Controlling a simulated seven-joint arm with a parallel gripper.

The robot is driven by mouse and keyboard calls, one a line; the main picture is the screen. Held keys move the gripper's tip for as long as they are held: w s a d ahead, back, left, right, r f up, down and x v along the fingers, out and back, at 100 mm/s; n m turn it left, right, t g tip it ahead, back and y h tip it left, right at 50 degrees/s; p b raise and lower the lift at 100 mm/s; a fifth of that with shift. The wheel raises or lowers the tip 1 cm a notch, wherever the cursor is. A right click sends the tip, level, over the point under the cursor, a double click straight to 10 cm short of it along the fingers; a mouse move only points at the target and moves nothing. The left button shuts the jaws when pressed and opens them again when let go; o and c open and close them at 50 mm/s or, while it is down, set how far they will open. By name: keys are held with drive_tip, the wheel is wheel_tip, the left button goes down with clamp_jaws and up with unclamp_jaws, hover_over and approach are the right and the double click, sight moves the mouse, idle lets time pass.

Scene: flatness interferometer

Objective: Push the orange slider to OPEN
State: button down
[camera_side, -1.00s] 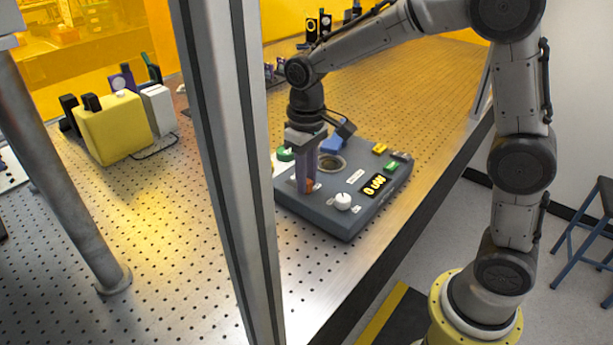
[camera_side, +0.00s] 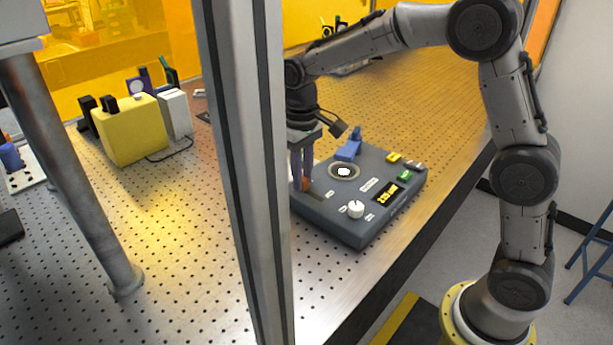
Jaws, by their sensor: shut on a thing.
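The grey instrument box (camera_side: 345,222) sits on the perforated table, right of the metal post. The orange slider (camera_side: 305,184) shows as a small patch at the box's left side, between my gripper's fingertips. My gripper (camera_side: 302,182) points down there and is shut on it. The fingers and the post hide most of the slider and its track. The labels are too small to read, so I cannot tell exactly where the slider stands along its travel. The round port (camera_side: 344,171) right of my gripper shows a bright white centre.
The box also carries a white knob (camera_side: 355,209), a lit yellow display (camera_side: 386,194), a green button (camera_side: 404,176), a yellow button (camera_side: 394,157) and a blue part (camera_side: 349,150). The metal post (camera_side: 248,180) stands close left of my gripper. A yellow block (camera_side: 130,132) stands farther left.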

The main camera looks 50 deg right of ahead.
drive_tip(key=shift+w+r, duration=0.1)
drive_tip(key=shift+w, duration=0.2)
drive_tip(key=c, duration=1.1)
unclamp_jaws()
drive_tip(key=o, duration=0.4)
drive_tip(key=shift+s, duration=0.1)
wheel_tip(320, 180, up, 14)
drive_tip(key=shift+f, duration=0.15)
